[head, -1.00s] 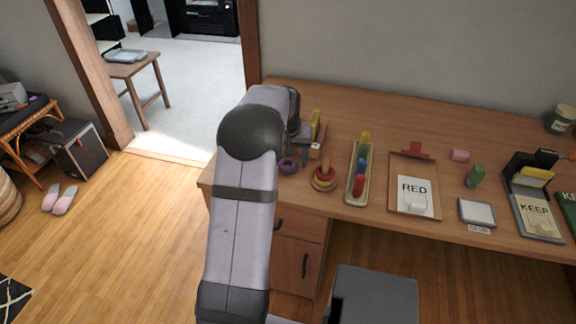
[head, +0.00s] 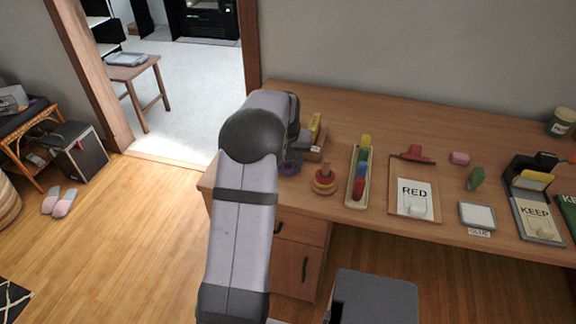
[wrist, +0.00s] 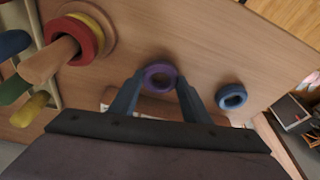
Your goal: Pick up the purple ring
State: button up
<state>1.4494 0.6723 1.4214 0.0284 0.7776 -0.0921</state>
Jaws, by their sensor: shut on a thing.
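The purple ring (wrist: 160,76) is held between the two fingertips of my gripper (wrist: 161,82) in the wrist view. The fingers press it from either side and its hole faces the camera. In the head view the purple ring (head: 292,158) is small and partly hidden by my wrist, at the left end of the desk. Its exact height over the desk is hard to tell. A separate blue ring (wrist: 231,97) lies on the desk beside the gripper, apart from the fingers.
A peg stacker with red and yellow rings (head: 325,182) stands close to the right of my gripper. Beyond it are a tray of coloured pieces (head: 350,199) and a clipboard marked RED (head: 398,204).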

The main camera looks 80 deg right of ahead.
jog(key=s+r+p, duration=0.2)
jog(key=r+p, duration=0.3)
jog(key=r, duration=0.4)
jog(key=s+r+p, duration=0.2)
jog(key=r+p, duration=0.3)
jog(key=r, duration=0.3)
jog(key=s+a+r+m+p, duration=0.15)
jog(key=s+a+p, duration=0.55)
jog(key=p, duration=0.8)
jog(key=shift+s+d+f+m+g+b, duration=0.2)
jog(key=shift+d+f+m+g, duration=0.15)
jog(key=shift+d+f+m, duration=0.6)
jog(key=shift+s+d+f+m+g+b, duration=0.1)
jog(key=shift+d+f+m+g+b, duration=0.2)
jog(key=shift+d+f+m, duration=0.65)
jog(key=shift+d+r, duration=0.1)
jog(key=shift+r, duration=0.05)
jog(key=shift+f, duration=0.25)
